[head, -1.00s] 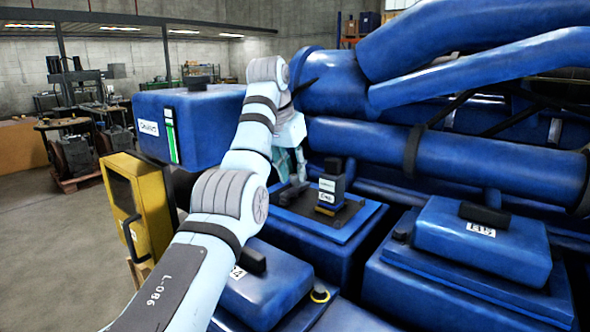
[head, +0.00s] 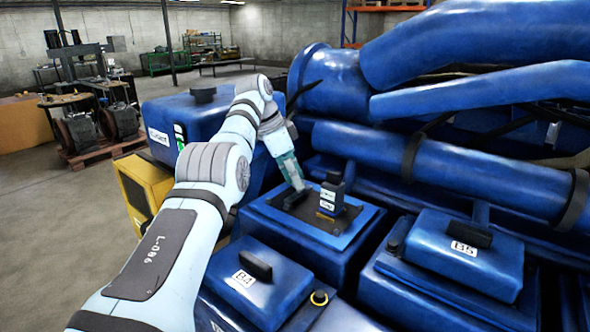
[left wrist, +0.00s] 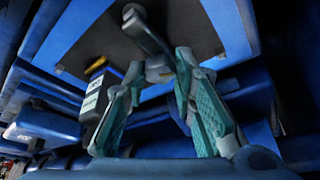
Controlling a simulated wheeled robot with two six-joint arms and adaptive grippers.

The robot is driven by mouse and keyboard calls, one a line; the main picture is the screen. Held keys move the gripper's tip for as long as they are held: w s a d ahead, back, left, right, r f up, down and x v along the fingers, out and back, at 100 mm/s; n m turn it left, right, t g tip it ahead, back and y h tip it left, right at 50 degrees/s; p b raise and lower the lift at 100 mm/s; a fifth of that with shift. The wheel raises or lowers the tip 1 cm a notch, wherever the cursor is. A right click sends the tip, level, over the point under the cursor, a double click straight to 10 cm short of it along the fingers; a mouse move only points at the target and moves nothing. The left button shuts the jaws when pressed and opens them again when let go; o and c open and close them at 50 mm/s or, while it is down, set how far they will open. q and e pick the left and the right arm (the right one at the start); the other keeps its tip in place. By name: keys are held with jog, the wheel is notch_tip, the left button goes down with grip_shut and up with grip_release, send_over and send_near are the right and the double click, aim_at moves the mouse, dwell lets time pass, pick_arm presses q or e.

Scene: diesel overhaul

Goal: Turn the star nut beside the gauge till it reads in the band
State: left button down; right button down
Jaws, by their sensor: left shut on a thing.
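My left gripper (head: 298,186) reaches down over a dark plate on the blue engine block, beside a small dark upright unit with white labels (head: 332,192), which looks like the gauge. In the left wrist view the gripper (left wrist: 160,72) is shut on a grey part with a rounded arm (left wrist: 148,30), which seems to be the star nut. Most of the nut is hidden by the fingers. The labelled unit (left wrist: 92,105) also shows left of the fingers there, apart from them. Its reading and the band cannot be made out. My right gripper is not in view.
Blue covers marked B4 (head: 258,285) and B5 (head: 465,255) stand in front and to the right. Thick blue pipes (head: 440,165) run behind. A blue box (head: 165,120) and a yellow case (head: 143,185) stand left. Open floor (head: 60,230) lies farther left.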

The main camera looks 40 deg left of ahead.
pick_arm(q)
jog(key=shift+m, duration=0.3)
jog(key=c, duration=1.3)
grip_release()
jog(key=shift+c, duration=0.2)
